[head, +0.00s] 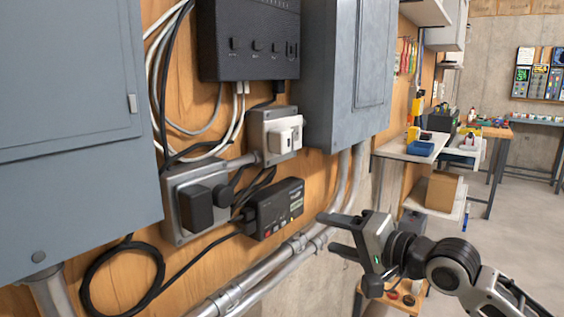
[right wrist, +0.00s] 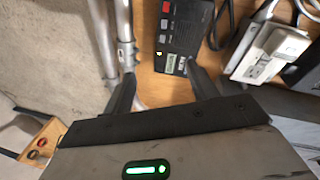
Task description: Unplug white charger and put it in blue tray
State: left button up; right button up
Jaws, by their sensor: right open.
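The white charger (head: 287,133) is plugged into the upper grey outlet box (head: 259,130) on the wooden panel. It also shows in the right wrist view (right wrist: 287,43), at the upper right, beside the fingers. My right gripper (head: 328,232) is open and empty, below and to the right of the charger and apart from it. Its two spread fingers show in the right wrist view (right wrist: 160,88). The blue tray (head: 420,148) lies on a white shelf at the right, beyond the panel. My left gripper is not in view.
A black power adapter (head: 197,209) sits in the lower outlet box. A black meter with red buttons (head: 277,208) is mounted beside it. Grey cabinets (head: 345,70) flank the outlets, a black box (head: 248,40) hangs above, and metal conduits (head: 265,272) run below.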

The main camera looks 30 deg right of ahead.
notch_tip(320, 180, up, 16)
jog(key=s+a+m+t+y, duration=0.1)
jog(key=s+a+m+y, duration=0.1)
jog(key=y, duration=0.1)
jog(key=shift+a+r+p, duration=0.2)
jog(key=shift+r+p, duration=0.05)
jog(key=shift+p, duration=0.1)
jog(key=shift+m, duration=0.3)
